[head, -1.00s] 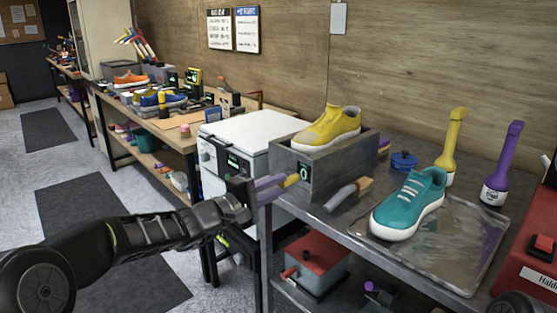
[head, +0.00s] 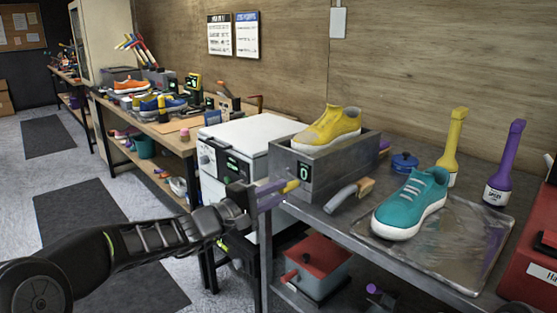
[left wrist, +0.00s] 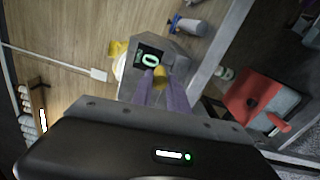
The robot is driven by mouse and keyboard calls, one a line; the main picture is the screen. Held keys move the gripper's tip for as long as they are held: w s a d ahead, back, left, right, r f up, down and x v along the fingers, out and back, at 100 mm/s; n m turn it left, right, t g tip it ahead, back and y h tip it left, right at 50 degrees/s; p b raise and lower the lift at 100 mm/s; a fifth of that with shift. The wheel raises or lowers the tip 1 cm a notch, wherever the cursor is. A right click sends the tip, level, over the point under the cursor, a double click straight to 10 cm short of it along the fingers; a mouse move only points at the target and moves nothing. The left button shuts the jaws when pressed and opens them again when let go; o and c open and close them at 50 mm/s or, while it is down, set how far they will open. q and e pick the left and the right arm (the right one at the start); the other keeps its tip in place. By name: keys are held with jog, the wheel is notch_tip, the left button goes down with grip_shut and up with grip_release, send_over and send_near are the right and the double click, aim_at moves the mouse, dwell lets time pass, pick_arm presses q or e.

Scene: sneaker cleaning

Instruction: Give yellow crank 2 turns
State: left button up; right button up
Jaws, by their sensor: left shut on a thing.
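A grey box (head: 335,180) with a small display reading 0 (head: 304,171) stands at the left end of the metal table. A yellow shoe (head: 328,132) sits in its top. The yellow crank (head: 292,185) sticks out on the box's front, below the display. My left gripper (head: 280,190) is shut on the crank, its purple fingers to either side. In the left wrist view the crank's yellow knob (left wrist: 161,75) shows between the fingertips, beside the display (left wrist: 150,59). The fingers hide part of the crank. My right gripper is not in view.
A grey handle with an orange-brown end (head: 350,194) lies right of the crank. A teal shoe (head: 412,204) rests on a metal tray (head: 440,262). Yellow (head: 453,147) and purple (head: 503,164) bottles stand behind. A red-topped box (head: 316,258) sits below; a white machine (head: 235,136) stands left.

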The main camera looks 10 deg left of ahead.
pick_arm(q)
jog(key=shift+w+a+f+b, duration=0.15)
jog(key=shift+f+b, duration=0.15)
jog(key=shift+f, duration=0.1)
jog(key=shift+w+a+f+b, duration=0.1)
jog(key=shift+f+b, duration=0.15)
jog(key=shift+f, duration=0.15)
jog(key=shift+w+a+f+b, duration=0.4)
jog(key=shift+a+f+b, duration=0.1)
jog(key=shift+f+b, duration=0.15)
jog(key=shift+w+a+f+b, duration=0.4)
jog(key=shift+w+a+f, duration=0.05)
jog(key=shift+a, duration=0.1)
jog(key=shift+a, duration=0.1)
